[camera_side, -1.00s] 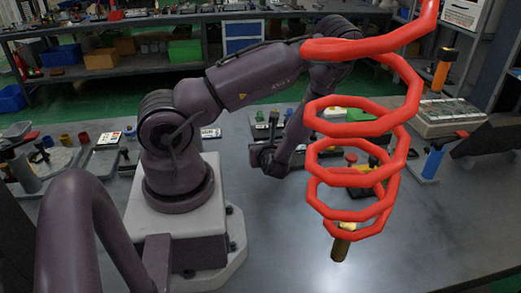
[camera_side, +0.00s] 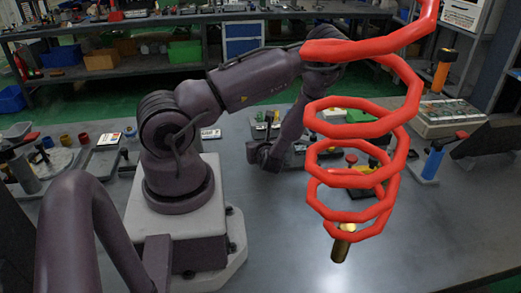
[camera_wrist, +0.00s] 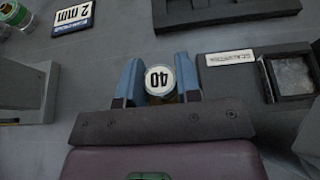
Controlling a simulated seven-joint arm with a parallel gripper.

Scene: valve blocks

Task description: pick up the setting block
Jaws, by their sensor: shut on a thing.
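The setting block (camera_wrist: 160,79) shows in the wrist view as a small piece with a round white top marked "40", which appears upside down. A brownish side shows below the top. My gripper (camera_wrist: 159,77) has its two blue fingers on either side of the block, shut on it. In the side view my arm reaches down behind the red coiled hose, and its wrist (camera_side: 264,156) is over the bench. The fingers and the block cannot be made out there.
In the wrist view, a "2 mm" plate (camera_wrist: 73,17) lies upper left, a grey block (camera_wrist: 22,92) at left, a dark tray (camera_wrist: 222,14) above, and a recessed box (camera_wrist: 289,76) at right. A red coiled hose (camera_side: 352,104) hangs in front in the side view.

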